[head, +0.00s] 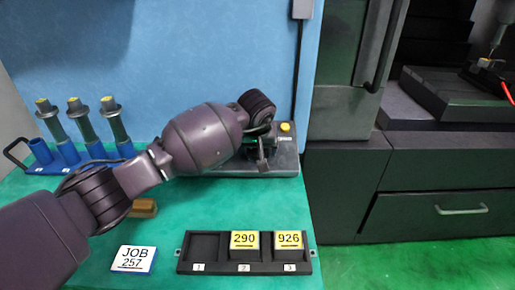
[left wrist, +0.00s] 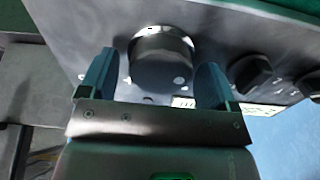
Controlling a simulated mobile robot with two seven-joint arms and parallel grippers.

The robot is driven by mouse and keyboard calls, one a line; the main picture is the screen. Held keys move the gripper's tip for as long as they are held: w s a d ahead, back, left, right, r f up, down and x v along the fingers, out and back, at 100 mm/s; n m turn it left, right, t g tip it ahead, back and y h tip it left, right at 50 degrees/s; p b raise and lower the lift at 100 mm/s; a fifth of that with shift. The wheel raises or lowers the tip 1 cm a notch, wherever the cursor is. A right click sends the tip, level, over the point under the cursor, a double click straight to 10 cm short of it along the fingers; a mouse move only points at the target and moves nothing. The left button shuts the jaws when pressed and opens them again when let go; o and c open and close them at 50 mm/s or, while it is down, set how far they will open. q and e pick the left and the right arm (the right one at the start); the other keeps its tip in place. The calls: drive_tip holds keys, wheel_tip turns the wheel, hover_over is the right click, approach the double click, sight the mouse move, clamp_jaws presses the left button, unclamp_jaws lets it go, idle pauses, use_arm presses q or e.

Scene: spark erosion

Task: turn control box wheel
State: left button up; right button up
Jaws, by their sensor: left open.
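The control box (head: 287,152) is a dark box with a yellow button, standing on the green table at the foot of the blue panel. Its wheel (left wrist: 162,62) is a round metallic knob on the grey panel face in the left wrist view. My left gripper (left wrist: 157,66) is open, with one finger on each side of the wheel. I cannot tell whether the fingers touch it. In the head view my left gripper (head: 262,158) is at the box, and my arm hides much of the box and the wheel. My right gripper does not show.
Two black knobs (left wrist: 250,73) sit beside the wheel. A black tray (head: 205,247) holds blocks marked 290 (head: 244,240) and 926 (head: 289,240); slot 1 is empty. A JOB 257 card (head: 133,258) lies left. A blue rack (head: 70,155) holds several electrodes. A dark machine stands right.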

use_arm(q)
drive_tip(key=shift+f, duration=0.15)
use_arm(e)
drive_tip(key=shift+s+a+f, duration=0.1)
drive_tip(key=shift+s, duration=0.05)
use_arm(q)
drive_tip(key=c, duration=0.9)
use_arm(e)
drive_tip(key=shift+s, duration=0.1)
use_arm(q)
drive_tip(key=shift+a+n, duration=0.1)
drive_tip(key=shift+n, duration=0.3)
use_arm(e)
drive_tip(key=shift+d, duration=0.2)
